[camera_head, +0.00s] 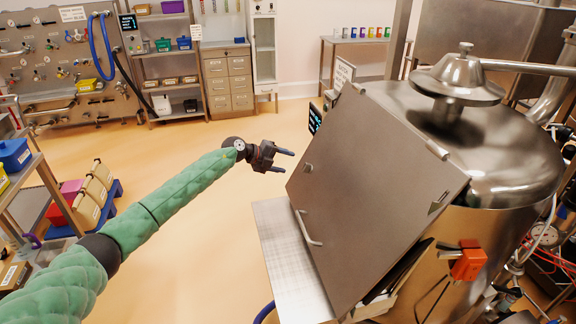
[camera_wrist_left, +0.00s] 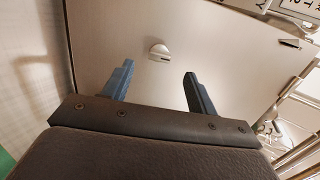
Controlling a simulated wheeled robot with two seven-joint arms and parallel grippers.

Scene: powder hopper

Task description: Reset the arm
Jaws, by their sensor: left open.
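My left arm, in a green padded sleeve, reaches in from the lower left in the head view. Its gripper (camera_head: 284,161) is open and empty, held in the air just left of a steel hopper (camera_head: 500,230). In the left wrist view the two blue fingers (camera_wrist_left: 158,88) are spread apart with nothing between them. The same panel (camera_head: 375,190) stands tilted in the head view, a short way right of the fingertips. My right gripper is not in view.
A steel platform (camera_head: 275,235) juts out below the panel. An orange clamp (camera_head: 468,262) sits on the hopper's side. A shelf with bins (camera_head: 15,155) stands at the left. Drawers (camera_head: 230,82) and a table (camera_head: 360,42) line the back. The floor between is open.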

